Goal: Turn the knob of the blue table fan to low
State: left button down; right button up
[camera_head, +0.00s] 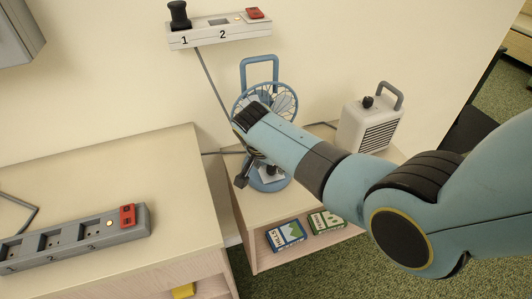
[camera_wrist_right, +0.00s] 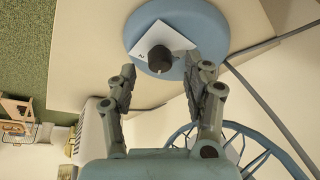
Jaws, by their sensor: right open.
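The blue table fan (camera_head: 289,103) stands on the low pale cabinet, its wire guard and handle partly behind my right arm. Its round blue base (camera_wrist_right: 201,22) shows in the right wrist view, with a white dial plate (camera_wrist_right: 178,38) and a dark knob (camera_wrist_right: 159,59) on it. My right gripper (camera_wrist_right: 160,72) is open, with one finger on either side of the knob in that picture. Gaps show between the knob and both fingers; I see no contact. In the head view the right gripper (camera_head: 256,176) is over the fan base. My left gripper is out of view.
A white heater (camera_head: 368,128) stands right of the fan. A power strip (camera_head: 218,32) with a black plug and red switch is on the wall. Another grey strip (camera_head: 75,240) lies on the left cabinet. Boxes (camera_head: 286,235) sit on the shelf below. Cables run behind the fan.

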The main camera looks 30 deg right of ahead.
jog(key=v, duration=1)
jog(key=shift+s, duration=0.1)
jog(key=s+r+n+y, duration=0.1)
jog(key=s+r+n, duration=0.25)
jog(key=s, duration=0.45)
jog(key=s+r+n+t+y, duration=0.1)
jog(key=s+r+n, duration=0.2)
jog(key=s+n, duration=0.35)
jog(key=s+r+n+y, duration=0.1)
jog(key=s+r+n, duration=0.2)
jog(key=s, duration=0.6)
jog(key=s+d+f+b, duration=0.1)
jog(key=f+b, duration=0.1)
jog(key=f, duration=1)
jog(key=s+d+f+g+b, duration=0.1)
jog(key=f+b, duration=0.2)
jog(key=f, duration=0.8)
jog(key=s+d+f+b, duration=0.1)
jog(key=f+b, duration=0.1)
jog(key=f, duration=1)
jog(key=s+d+f+g+b, duration=0.1)
jog(key=s+f+b, duration=0.4)
jog(key=s+f, duration=1.3)
jog(key=shift+d+f+g, duration=0.15)
jog(key=shift+f+g, duration=0.25)
jog(key=shift+f, duration=0.5)
